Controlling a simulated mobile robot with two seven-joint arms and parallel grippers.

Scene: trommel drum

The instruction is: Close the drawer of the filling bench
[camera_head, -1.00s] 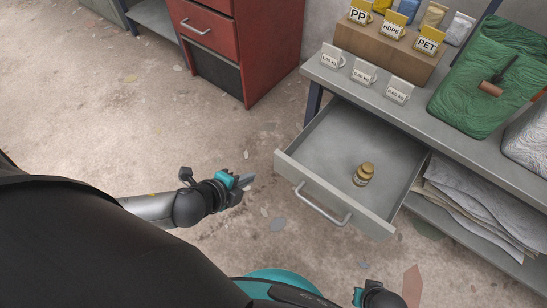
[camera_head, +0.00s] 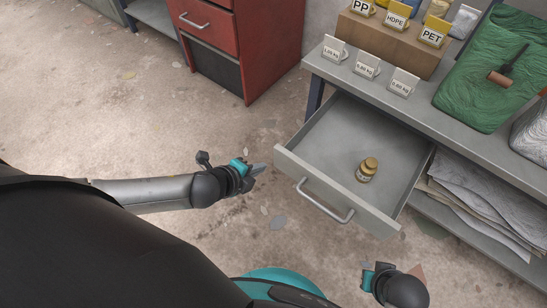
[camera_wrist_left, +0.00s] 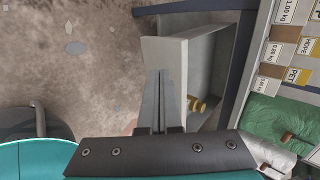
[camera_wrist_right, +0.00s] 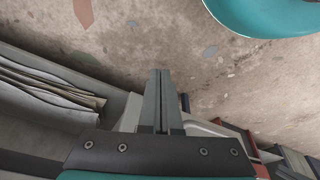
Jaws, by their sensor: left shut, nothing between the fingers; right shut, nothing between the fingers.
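The drawer (camera_head: 338,208) of the filling bench (camera_head: 385,95) is pulled out and open in the head view, with a bar handle (camera_head: 322,201) on its front. My right gripper (camera_head: 367,278) is below the drawer's right front corner in the head view. Its shut, empty fingers (camera_wrist_right: 156,100) show in the right wrist view.
A red drawer cabinet (camera_head: 270,45) stands left of the bench. Weight cards, a labelled wooden block (camera_head: 392,42) and a green bag (camera_head: 487,85) are on the benchtop. Papers or sacks (camera_head: 475,205) lie on the lower shelf. The floor before the drawer is open, with scattered flakes.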

